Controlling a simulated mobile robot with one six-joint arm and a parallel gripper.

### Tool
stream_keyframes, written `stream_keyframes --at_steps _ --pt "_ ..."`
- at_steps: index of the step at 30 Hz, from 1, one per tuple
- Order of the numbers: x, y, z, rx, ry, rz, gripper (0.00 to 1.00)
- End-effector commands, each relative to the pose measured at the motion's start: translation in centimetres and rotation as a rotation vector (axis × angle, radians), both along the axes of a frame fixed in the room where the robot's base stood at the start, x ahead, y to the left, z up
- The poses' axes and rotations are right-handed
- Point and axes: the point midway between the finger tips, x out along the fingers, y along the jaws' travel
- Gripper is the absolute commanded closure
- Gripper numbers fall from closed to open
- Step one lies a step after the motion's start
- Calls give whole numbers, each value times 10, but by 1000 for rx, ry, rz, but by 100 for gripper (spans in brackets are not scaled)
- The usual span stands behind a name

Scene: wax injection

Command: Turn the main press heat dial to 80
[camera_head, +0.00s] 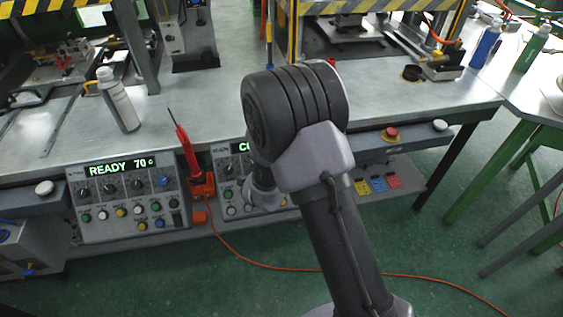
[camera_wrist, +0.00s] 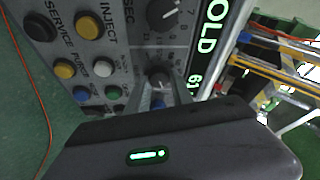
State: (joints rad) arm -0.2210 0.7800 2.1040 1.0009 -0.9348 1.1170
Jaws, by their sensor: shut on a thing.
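In the wrist view my gripper (camera_wrist: 163,90) reaches a control panel and is shut on a small dark dial (camera_wrist: 160,75) beside the green display (camera_wrist: 207,50). The display is partly cut off and reads "OLD 61". In the head view this panel (camera_head: 229,183) is mostly hidden behind my arm; only "CO" of its display shows. My gripper's fingers and the held dial are hidden there. A second panel (camera_head: 127,210) to the left shows "READY 70" and has several dials and buttons. I cannot read any label on the held dial.
Close to the held dial are a larger black knob (camera_wrist: 163,14) and several coloured buttons, including a yellow one (camera_wrist: 88,27). A red tool (camera_head: 187,150) stands between the panels. A bottle (camera_head: 117,100) stands on the bench. An orange cable (camera_head: 265,266) lies on the floor.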

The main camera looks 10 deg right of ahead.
Motion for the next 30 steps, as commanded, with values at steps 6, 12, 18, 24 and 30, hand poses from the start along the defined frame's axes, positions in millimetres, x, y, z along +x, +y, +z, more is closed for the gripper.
stream_keyframes --at_steps 6,12,18,24,30 --pt "0 0 0 117 0 -98 100" --pt "0 0 0 194 1 -162 100" --pt "0 0 0 236 1 -198 100" --pt "0 0 0 250 1 -210 100" --pt "0 0 0 251 1 -211 100"
